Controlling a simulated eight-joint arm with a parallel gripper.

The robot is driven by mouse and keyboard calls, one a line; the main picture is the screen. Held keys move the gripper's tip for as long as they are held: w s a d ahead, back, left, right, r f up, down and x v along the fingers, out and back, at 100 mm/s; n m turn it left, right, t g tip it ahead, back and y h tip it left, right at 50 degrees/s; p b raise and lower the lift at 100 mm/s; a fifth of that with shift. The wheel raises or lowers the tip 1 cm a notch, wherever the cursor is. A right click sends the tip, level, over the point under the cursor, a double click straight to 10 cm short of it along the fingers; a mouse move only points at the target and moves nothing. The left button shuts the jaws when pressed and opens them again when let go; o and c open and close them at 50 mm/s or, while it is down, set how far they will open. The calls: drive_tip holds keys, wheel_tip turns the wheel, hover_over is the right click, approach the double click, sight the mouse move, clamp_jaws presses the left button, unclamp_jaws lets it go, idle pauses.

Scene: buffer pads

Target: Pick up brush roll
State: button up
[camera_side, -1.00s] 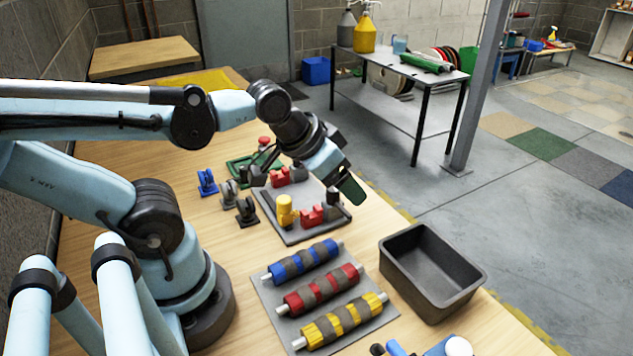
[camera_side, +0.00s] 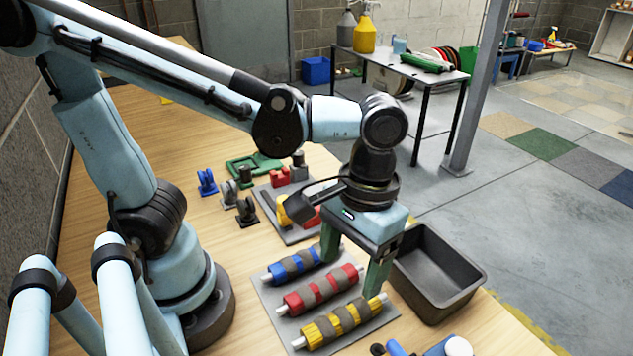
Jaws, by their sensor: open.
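Three brush rolls with dark grey bands and pale shaft ends lie side by side on a grey plate (camera_side: 268,297). The blue roll (camera_side: 281,271) is farthest back, the red roll (camera_side: 296,303) is in the middle and the yellow roll (camera_side: 317,334) is in front. My gripper (camera_side: 352,274) points down over the right part of the plate, its green fingers spread wide and empty. One finger is by the right end of the blue roll and hides it. The other is near the right end of the yellow roll. The red roll's right end lies between them in the picture; exact height is unclear.
A dark open bin (camera_side: 440,284) stands just right of the plate, partly behind my gripper. Behind is a grey fixture tray (camera_side: 270,208) with red and yellow parts. Small blue and black brackets stand left of it. Bare wood lies left of the plate.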

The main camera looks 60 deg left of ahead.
sight(344, 313)
drive_tip(key=shift+s+d+f, duration=0.1)
drive_tip(key=shift+s+f, duration=0.05)
drive_tip(key=shift+f, duration=1.5)
drive_tip(key=shift+s+d+f, duration=0.15)
drive_tip(key=shift+s+f, duration=0.05)
drive_tip(key=shift+f, duration=1.5)
drive_tip(key=shift+s+d+f, duration=0.1)
drive_tip(key=shift+s+f, duration=0.05)
drive_tip(key=shift+f, duration=1.5)
clamp_jaws()
